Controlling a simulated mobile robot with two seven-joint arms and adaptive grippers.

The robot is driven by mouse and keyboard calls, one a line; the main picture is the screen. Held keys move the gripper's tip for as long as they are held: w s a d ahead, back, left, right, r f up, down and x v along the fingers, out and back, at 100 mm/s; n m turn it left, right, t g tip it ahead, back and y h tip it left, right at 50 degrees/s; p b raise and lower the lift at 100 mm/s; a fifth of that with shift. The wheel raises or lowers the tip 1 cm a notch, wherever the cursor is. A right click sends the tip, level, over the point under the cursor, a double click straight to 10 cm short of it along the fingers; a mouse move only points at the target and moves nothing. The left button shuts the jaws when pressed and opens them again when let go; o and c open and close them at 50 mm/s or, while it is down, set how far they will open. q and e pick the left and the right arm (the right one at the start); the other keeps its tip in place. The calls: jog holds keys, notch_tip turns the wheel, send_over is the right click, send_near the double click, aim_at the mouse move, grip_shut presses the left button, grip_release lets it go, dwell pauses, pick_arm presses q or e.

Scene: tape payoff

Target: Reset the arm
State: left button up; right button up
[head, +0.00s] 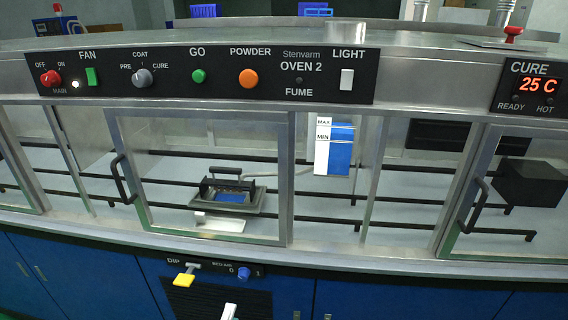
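Neither of my grippers shows in the head view, and no arm of mine can be made out. It is not clear which part is meant by the arm. Below the bench edge, a yellow-ended lever (184,280) sticks out under the DIP label. A blue knob (243,273) marked 0 and 1 is beside it. A small white piece (230,312) shows at the bottom edge, cut off by the frame. Behind the glass door (160,150), a dark tray (232,198) with a black handle holds something blue.
The control panel (130,88) carries a red MAIN knob (51,78), a green FAN switch (91,76), a grey COAT knob (142,77), and an orange POWDER button (249,79). A blue level gauge (340,150) stands behind the glass. The CURE display (538,85) reads 25 C.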

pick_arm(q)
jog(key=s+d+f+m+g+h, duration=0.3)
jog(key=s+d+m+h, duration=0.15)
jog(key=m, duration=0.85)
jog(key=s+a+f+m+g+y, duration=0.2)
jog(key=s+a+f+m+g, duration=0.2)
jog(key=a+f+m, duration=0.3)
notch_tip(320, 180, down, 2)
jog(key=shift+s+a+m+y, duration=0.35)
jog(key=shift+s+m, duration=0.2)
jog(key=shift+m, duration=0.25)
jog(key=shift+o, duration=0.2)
